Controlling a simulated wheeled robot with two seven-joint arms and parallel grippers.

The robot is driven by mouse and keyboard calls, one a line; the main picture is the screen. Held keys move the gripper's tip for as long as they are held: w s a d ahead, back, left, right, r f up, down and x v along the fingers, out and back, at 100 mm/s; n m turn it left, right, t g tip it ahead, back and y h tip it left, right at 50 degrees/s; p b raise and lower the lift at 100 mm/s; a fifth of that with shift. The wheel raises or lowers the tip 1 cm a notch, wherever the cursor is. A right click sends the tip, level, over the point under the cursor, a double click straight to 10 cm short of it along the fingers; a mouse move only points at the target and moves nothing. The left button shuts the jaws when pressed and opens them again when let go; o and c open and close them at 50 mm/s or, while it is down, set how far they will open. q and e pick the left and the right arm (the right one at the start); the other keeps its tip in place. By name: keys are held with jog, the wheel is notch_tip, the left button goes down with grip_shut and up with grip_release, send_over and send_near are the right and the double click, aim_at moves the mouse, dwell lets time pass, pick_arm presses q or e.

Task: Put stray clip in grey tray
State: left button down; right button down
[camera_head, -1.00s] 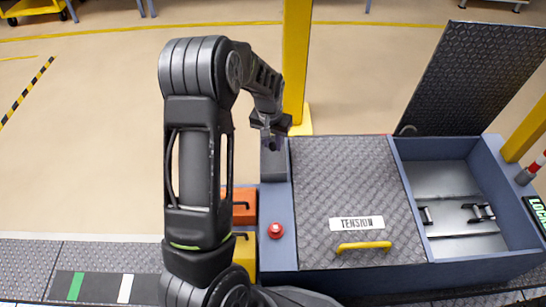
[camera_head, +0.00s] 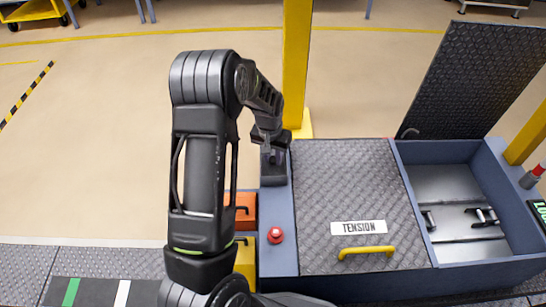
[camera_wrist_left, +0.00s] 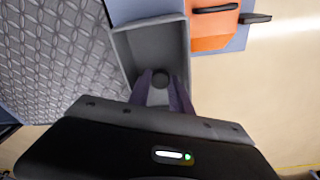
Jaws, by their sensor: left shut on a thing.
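The grey tray (camera_head: 275,174) is a small open box on the left end of the blue bench. It also shows in the left wrist view (camera_wrist_left: 122,48), below my gripper. My left gripper (camera_head: 270,152) points down at the tray's far part, and its fingers (camera_wrist_left: 161,88) are over or inside the tray opening. They are shut on a small dark rounded thing (camera_wrist_left: 160,77), which appears to be the clip. Its full shape is hidden by the fingers, and I cannot tell whether it touches the tray floor. My right gripper is out of view.
An orange bin (camera_head: 245,207) and a yellow bin (camera_head: 245,258) sit beside the bench's left side. A red button (camera_head: 275,235) is in front of the tray. The TENSION cover (camera_head: 345,190) is shut; the right compartment is open, with dark fittings (camera_head: 483,216) inside. A yellow post (camera_head: 297,70) stands behind.

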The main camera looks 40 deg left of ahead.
pick_arm(q)
jog(key=shift+f, duration=0.15)
jog(key=c, duration=1.5)
grip_release()
jog(key=shift+o, duration=0.2)
notch_tip(320, 180, up, 12)
jog(key=s+p, duration=0.1)
jog(key=p, duration=0.3)
jog(key=shift+s+d, duration=0.3)
jog(key=shift+s, duration=0.05)
